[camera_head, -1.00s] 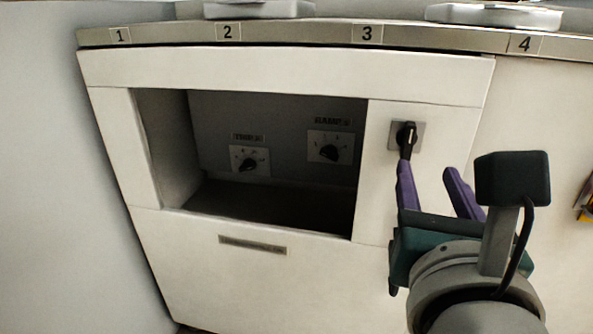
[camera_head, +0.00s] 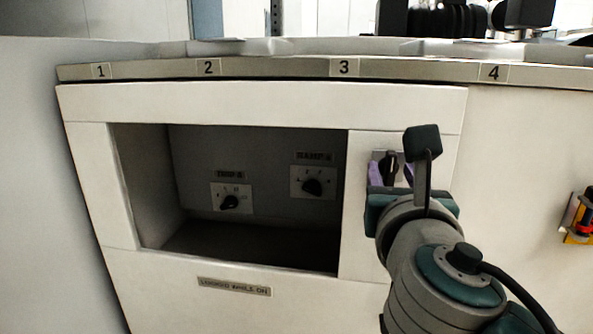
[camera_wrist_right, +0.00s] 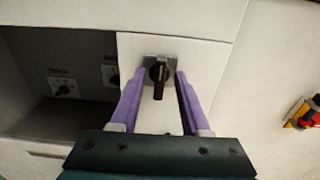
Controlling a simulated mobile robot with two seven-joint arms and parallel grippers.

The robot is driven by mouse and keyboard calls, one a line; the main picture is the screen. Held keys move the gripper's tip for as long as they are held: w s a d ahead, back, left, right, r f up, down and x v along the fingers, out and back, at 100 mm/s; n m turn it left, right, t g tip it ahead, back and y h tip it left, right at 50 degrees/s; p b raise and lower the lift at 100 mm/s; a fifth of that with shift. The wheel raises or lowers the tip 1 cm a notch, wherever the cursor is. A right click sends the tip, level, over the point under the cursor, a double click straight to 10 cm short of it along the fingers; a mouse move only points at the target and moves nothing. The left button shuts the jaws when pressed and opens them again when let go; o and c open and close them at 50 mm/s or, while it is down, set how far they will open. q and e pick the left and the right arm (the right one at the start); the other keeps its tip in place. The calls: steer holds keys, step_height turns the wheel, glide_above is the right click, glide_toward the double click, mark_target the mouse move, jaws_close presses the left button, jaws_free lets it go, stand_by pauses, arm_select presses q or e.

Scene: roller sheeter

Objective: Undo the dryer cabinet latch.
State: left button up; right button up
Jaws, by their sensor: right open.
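The dryer cabinet (camera_head: 240,103) is white, with a dark recess in its front. The latch is a black turn handle (camera_head: 391,163) on a grey plate, on the panel right of the recess. In the right wrist view the black handle (camera_wrist_right: 158,78) points straight down. My right gripper (camera_head: 391,172) is open, with its purple fingers on either side of the handle. In the wrist view the right gripper's (camera_wrist_right: 158,75) fingertips reach the plate's sides, with gaps to the handle; whether they touch the plate I cannot tell. My left gripper is not in view.
Inside the recess are two black knobs, a left one (camera_head: 230,202) and a right one (camera_head: 313,187). A label plate (camera_head: 234,287) sits below. A numbered counter edge (camera_head: 275,69) runs above. A red and yellow device (camera_head: 582,218) is on the right wall.

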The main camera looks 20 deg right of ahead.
jaws_close()
stand_by(0.5)
